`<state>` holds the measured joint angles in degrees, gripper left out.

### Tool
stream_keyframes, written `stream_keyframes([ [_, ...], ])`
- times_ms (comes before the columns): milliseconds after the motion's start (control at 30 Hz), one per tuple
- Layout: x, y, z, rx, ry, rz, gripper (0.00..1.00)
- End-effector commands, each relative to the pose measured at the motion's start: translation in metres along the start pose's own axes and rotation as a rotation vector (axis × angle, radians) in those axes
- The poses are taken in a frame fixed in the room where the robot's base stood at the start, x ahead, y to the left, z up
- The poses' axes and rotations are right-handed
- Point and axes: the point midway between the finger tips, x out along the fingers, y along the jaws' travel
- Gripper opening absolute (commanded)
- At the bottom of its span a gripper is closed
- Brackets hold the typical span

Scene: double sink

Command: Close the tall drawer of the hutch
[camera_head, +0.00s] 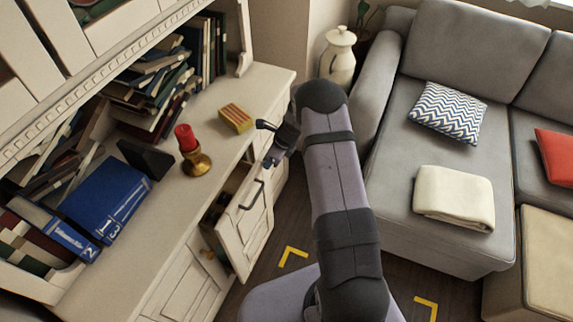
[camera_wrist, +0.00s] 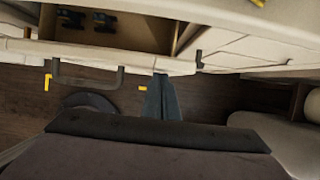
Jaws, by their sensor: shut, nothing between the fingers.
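The tall drawer (camera_head: 246,236) of the hutch stands pulled out, its cream front away from the cabinet and its dark handle (camera_head: 252,195) facing outward. In the wrist view, the top edge of the drawer front (camera_wrist: 120,57) runs across the picture. Its handle (camera_wrist: 86,82) is to the left, and the open inside (camera_wrist: 125,18) holds dark objects. My gripper (camera_head: 270,161) is shut and empty near the top of the drawer front. In the wrist view my gripper (camera_wrist: 160,78) is at the outer side of the front, right of the handle; contact is unclear.
The hutch counter (camera_head: 215,135) holds a red candle in a brass holder (camera_head: 195,160), a yellow-red box (camera_head: 236,118) and blue binders (camera_head: 105,200). A grey sofa (camera_head: 395,165) and white jug (camera_head: 338,58) stand to the right. Floor shows beside the drawer.

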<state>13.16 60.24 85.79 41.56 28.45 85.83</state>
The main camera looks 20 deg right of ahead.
Motion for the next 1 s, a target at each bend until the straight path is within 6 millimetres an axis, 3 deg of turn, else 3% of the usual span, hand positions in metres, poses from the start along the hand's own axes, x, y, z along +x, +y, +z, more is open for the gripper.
stream_keyframes([
  [100, 0.005, 0.0, 0.015, -0.002, -0.001, 0.0, 0.0],
  [333, 0.01, 0.0, 0.025, 0.0, 0.0, 0.0, 0.0],
  [767, 0.01, -0.001, 0.025, 0.0, 0.0, 0.0, 0.0],
  [1000, 0.005, -0.001, 0.012, 0.003, 0.001, -0.001, 0.0],
])
